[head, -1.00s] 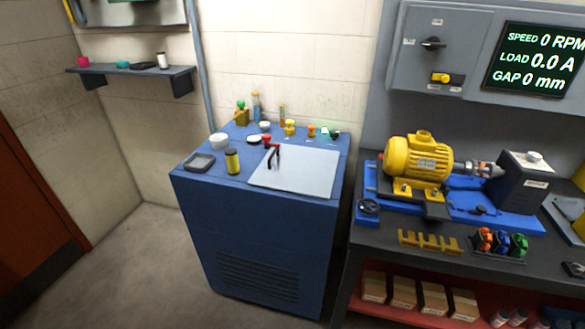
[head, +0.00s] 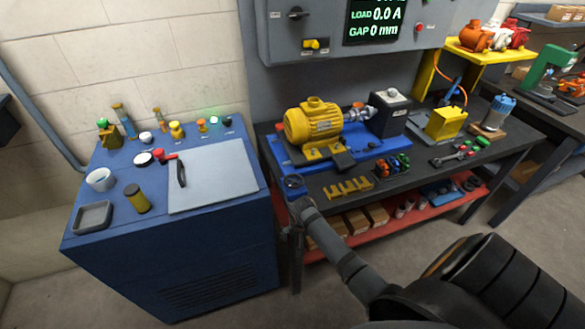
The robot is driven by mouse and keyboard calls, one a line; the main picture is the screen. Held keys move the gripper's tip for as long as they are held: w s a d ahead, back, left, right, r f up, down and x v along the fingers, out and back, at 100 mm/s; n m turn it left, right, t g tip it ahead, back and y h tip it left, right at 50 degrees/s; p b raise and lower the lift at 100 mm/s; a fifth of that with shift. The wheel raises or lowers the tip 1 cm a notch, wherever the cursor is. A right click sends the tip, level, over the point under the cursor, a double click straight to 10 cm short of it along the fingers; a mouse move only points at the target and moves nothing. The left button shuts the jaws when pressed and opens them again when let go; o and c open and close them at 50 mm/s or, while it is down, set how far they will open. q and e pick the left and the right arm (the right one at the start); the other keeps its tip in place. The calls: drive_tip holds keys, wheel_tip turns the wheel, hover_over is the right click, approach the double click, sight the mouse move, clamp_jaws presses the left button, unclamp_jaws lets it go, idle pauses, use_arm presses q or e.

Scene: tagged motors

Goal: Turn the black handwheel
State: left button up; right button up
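The black handwheel (head: 292,181) is a small dark ring at the front left corner of the blue motor bed on the dark workbench. The yellow motor (head: 315,122) sits on that bed behind it. My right arm reaches in from the bottom right. Its gripper end (head: 299,207) is at the bench's front edge, just below the handwheel in the picture. Whether it touches the wheel and how its fingers stand are too small to tell. My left gripper is not in view.
The blue cabinet (head: 170,240) stands left of the bench, with knobs, a cup and a tray on top. A yellow notched rack (head: 348,188) and a holder of coloured parts (head: 391,166) lie right of the handwheel. A red lower shelf (head: 440,201) holds boxes.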

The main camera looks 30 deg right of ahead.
wheel_tip(320, 180, up, 6)
drive_tip(key=w, duration=0.2)
wheel_tip(320, 180, up, 13)
drive_tip(key=m+g+p, duration=0.1)
drive_tip(key=m+p, duration=0.1)
drive_tip(key=m, duration=0.7)
hover_over(294, 180)
drive_tip(key=s+a, duration=0.2)
drive_tip(key=s, duration=0.1)
drive_tip(key=shift+w+f, duration=0.1)
drive_tip(key=shift+w, duration=0.05)
drive_tip(key=w+d+r+m+y, duration=0.1)
drive_tip(key=w+d+r+m, duration=0.2)
drive_tip(key=r, duration=0.4)
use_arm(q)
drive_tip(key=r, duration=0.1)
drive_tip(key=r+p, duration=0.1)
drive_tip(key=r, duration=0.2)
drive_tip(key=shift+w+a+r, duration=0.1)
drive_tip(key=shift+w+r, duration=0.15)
use_arm(e)
drive_tip(key=shift+m+g, duration=0.3)
drive_tip(key=shift+m, duration=0.3)
drive_tip(key=f, duration=0.7)
drive_tip(key=a+f, duration=0.1)
drive_tip(key=f, duration=0.2)
drive_tip(key=shift+f, duration=0.35)
